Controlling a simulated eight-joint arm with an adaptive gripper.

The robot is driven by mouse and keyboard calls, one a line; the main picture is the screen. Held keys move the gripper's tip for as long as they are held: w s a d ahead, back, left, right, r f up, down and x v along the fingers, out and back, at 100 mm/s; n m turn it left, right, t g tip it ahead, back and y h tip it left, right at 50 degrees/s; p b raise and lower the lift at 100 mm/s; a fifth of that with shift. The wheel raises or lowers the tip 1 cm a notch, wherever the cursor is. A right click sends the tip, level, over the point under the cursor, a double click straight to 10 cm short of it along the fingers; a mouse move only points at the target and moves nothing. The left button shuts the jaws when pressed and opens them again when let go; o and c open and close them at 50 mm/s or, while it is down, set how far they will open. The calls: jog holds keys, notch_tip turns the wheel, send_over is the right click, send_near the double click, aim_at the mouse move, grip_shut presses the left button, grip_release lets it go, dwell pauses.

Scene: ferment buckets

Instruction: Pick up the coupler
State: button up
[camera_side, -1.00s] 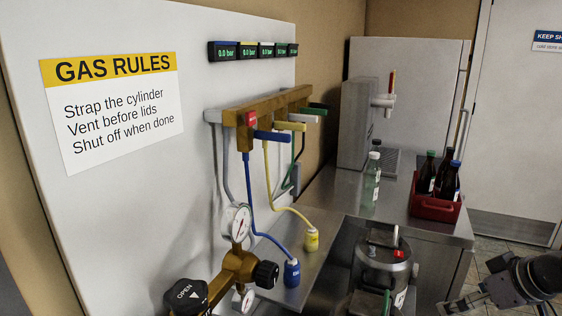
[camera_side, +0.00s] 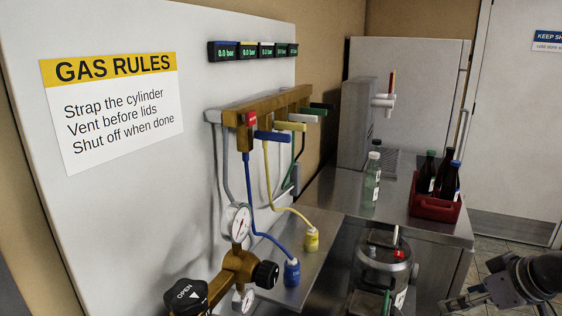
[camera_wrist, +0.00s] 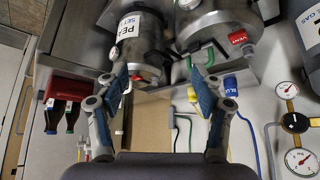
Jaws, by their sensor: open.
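A blue coupler (camera_side: 292,272) stands upright at the end of a blue hose on the metal shelf in the side view. A yellow coupler (camera_side: 311,240) on a yellow hose stands behind it. In the wrist view the blue coupler (camera_wrist: 230,86) is just right of the right finger and partly covered by it; a bit of yellow (camera_wrist: 192,94) shows beside that finger. My gripper (camera_wrist: 162,86) is open, with nothing between its blue-padded fingertips. In the side view part of my gripper shows at the lower right, well apart from both couplers; its fingertips are not clear there.
Metal vessels (camera_side: 384,262) stand right of the shelf (camera_side: 325,256). The brass regulator with gauges (camera_side: 238,222) is left of the blue coupler. Hoses hang from the brass manifold (camera_side: 275,108). A red crate of bottles (camera_side: 436,206) and a clear bottle (camera_side: 372,178) stand on the counter.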

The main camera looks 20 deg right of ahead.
jog(key=w+a+r+n+g, duration=0.1)
jog(key=w+a+r+n, duration=0.1)
jog(key=w+r+n, duration=0.6)
jog(key=n+g+h, duration=0.3)
jog(key=n, duration=1.5)
send_over(311, 231)
jog(key=s, duration=0.1)
notch_tip(311, 231, down, 6)
jog(key=shift+w+a+f+n, duration=0.15)
jog(key=shift+a+f+n, duration=0.35)
jog(key=shift+a+f, duration=0.25)
jog(key=shift+s+x, duration=0.2)
jog(key=shift+x, duration=1.6)
jog(key=shift+s+x, duration=0.25)
jog(key=shift+x, duration=1.6)
jog(key=shift+f, duration=0.1)
jog(key=c, duration=1.4)
